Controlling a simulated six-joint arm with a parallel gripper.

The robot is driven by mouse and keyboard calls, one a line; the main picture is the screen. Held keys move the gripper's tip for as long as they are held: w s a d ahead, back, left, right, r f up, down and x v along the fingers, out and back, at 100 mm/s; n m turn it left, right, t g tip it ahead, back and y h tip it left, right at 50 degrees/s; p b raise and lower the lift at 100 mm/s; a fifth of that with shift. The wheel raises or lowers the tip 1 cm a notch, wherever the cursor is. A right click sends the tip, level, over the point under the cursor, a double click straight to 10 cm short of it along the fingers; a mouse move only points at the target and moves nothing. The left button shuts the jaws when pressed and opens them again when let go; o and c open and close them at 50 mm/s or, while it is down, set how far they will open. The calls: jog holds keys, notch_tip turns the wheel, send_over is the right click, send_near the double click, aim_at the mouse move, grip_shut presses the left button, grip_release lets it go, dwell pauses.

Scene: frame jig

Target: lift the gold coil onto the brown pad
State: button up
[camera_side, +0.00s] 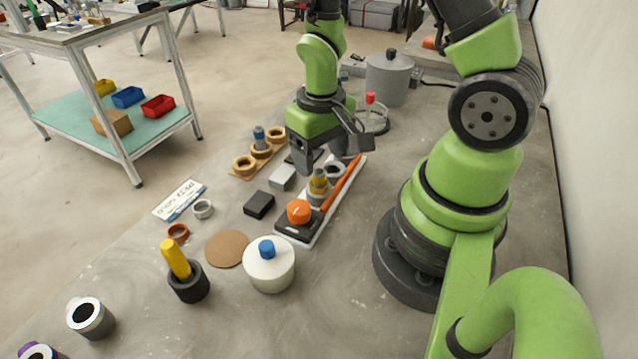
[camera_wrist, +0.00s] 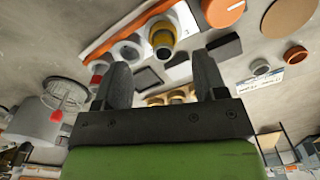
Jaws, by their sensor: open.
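The gold coil (camera_side: 319,186) looks like a yellow-gold band with a grey part on top, standing upright on the white tray of the jig. It also shows in the wrist view (camera_wrist: 162,38), beyond my fingertips and between their lines. The brown pad (camera_side: 227,248) is a flat round disc on the bench, bare on top; part of it shows at the upper right of the wrist view (camera_wrist: 285,16). My gripper (camera_side: 322,158) is open and empty, above the far part of the jig, apart from the coil. Its two fingers also show in the wrist view (camera_wrist: 161,82).
Beside the coil are an orange knob (camera_side: 299,211) on a dark block and an orange rod (camera_side: 342,184). A black box (camera_side: 259,204) and a white lidded pot (camera_side: 270,268) stand near the pad. A wooden ring stand (camera_side: 244,167) lies left of the gripper.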

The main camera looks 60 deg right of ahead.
aim_at(319, 171)
jog(key=shift+w+a+f, duration=0.1)
jog(key=shift+a+f, duration=0.05)
jog(key=shift+f, duration=2.45)
jog(key=c, duration=1)
